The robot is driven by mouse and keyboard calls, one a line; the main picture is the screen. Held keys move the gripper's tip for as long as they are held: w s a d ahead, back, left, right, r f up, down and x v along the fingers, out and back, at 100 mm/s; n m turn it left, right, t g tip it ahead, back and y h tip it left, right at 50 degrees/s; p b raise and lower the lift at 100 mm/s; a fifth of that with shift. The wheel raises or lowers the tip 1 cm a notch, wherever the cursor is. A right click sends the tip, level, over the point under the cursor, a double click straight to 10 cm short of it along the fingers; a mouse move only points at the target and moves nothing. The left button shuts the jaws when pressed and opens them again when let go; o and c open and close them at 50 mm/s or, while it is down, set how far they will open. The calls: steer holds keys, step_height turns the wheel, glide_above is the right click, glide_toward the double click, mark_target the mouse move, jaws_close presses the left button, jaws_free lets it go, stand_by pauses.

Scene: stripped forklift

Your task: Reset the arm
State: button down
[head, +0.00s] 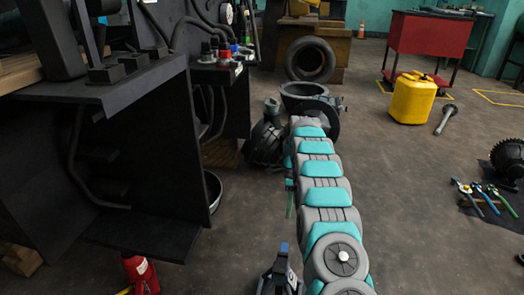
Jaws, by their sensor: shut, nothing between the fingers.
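My grey and teal arm runs from the bottom edge up the middle of the head view, over the floor, towards a dark round housing. A dark part with a blue tip beside the arm's near end, at the bottom edge, looks like my gripper (282,252). It is shut, with nothing visible held in it. The bottom edge cuts off its lower part.
A black forklift frame (130,100) fills the left. A round dark housing (320,105) stands near the arm's far end. A red jack (140,274) is at bottom left. A yellow can (412,99) and tools (475,190) are right. Floor right of the arm is mostly clear.

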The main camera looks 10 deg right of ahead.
steer(key=s+a+r+n+t+p, duration=0.3)
steer(key=s+r+n, duration=0.8)
steer(key=s+r, duration=1)
steer(key=s+r+n+h+p, duration=0.1)
steer(key=s+n, duration=0.9)
steer(key=s, duration=1.6)
step_height(320, 180, up, 3)
steer(key=shift+s+a+f+n+h+p, duration=0.2)
steer(key=shift+s+a+n+h+p, duration=0.15)
steer(key=shift+p, duration=0.5)
